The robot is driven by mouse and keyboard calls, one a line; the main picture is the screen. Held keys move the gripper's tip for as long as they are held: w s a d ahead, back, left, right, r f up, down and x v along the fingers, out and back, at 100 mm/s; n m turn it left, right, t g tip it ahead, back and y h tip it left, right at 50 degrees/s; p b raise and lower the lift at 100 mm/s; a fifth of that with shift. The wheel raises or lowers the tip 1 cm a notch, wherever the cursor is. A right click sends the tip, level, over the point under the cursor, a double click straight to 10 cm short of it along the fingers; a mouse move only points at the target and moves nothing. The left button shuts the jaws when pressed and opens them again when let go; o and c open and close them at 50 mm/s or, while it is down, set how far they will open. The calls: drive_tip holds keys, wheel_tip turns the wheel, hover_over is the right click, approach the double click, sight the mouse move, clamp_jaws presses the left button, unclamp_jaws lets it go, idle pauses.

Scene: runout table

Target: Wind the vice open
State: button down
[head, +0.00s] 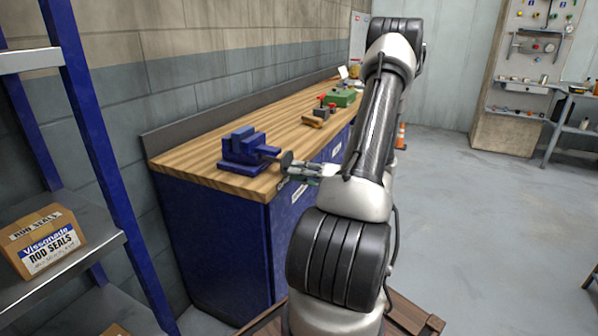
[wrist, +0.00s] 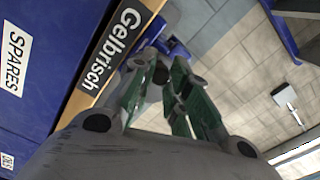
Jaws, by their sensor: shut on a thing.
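The blue vice (head: 241,150) stands on the near end of the wooden bench top (head: 195,160). Its jaw end and screw point right, toward the bench's front edge. My gripper (head: 290,167) is at the screw end, just past that edge, and is shut on the vice handle. The handle is mostly hidden by the fingers in the head view. In the wrist view, my gripper's green-padded fingers (wrist: 160,68) close around a small dark part.
Blue cabinets (head: 215,220) stand under the bench. A green object (head: 342,97) and small red-topped items lie farther along it. A blue-posted shelf with a Rod Seals box (head: 45,240) is at left. Open floor (head: 470,220) lies to the right. An orange cone (head: 400,137) stands beyond.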

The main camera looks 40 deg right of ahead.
drive_tip(key=n, duration=0.1)
drive_tip(key=f+n, duration=0.1)
drive_tip(key=n, duration=0.1)
drive_tip(key=shift+d, duration=0.1)
drive_tip(key=shift+w+d+f+n, duration=0.1)
drive_tip(key=shift+d+f+n, duration=0.05)
drive_tip(key=shift+n, duration=0.8)
drive_tip(key=shift+w+d+f+n, duration=0.1)
drive_tip(key=shift+f+n, duration=0.05)
drive_tip(key=shift+n, duration=0.8)
drive_tip(key=shift+d+f+n, duration=0.1)
drive_tip(key=shift+n, duration=0.5)
drive_tip(key=c, duration=1.4)
unclamp_jaws()
drive_tip(key=shift+c, duration=0.2)
